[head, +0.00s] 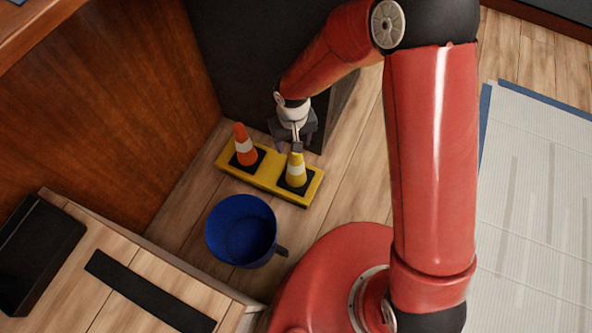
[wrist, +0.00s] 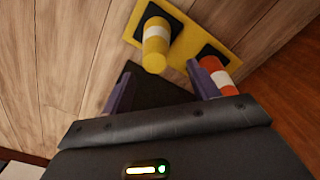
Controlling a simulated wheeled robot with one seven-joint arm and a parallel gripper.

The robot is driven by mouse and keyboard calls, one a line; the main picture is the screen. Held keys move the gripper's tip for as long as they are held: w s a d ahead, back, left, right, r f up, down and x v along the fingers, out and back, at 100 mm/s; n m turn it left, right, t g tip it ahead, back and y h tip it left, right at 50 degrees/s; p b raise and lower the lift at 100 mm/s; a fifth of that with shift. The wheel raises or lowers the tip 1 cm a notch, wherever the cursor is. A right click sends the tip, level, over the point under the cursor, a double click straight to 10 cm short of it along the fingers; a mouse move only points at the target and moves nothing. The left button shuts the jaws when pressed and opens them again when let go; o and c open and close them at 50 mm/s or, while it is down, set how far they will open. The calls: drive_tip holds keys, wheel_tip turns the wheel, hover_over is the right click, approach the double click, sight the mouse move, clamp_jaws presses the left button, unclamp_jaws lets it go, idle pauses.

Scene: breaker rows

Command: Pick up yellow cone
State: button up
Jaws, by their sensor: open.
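The yellow cone (head: 296,172) has a white band and a black square base. It stands upright at the right end of a yellow board on the floor. My gripper (head: 297,147) is close above and behind its tip in the head view. In the wrist view the yellow cone (wrist: 156,50) is beyond the open fingers (wrist: 162,88), nearer the left one. Nothing is between the fingers.
An orange cone (head: 244,147) stands at the board's left end, and beyond the right finger in the wrist view (wrist: 219,76). The yellow board (head: 267,182) carries both cones. A blue bucket (head: 241,231) stands in front. A wooden wall is left; floor is free right of the board.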

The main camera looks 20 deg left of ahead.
hover_over(296, 166)
drive_tip(key=w, duration=0.2)
drive_tip(key=f, duration=0.3)
drive_tip(key=f+b, duration=0.1)
drive_tip(key=shift+a+f, duration=0.2)
drive_tip(key=shift+a, duration=0.2)
drive_tip(key=shift+r, duration=0.1)
clamp_jaws()
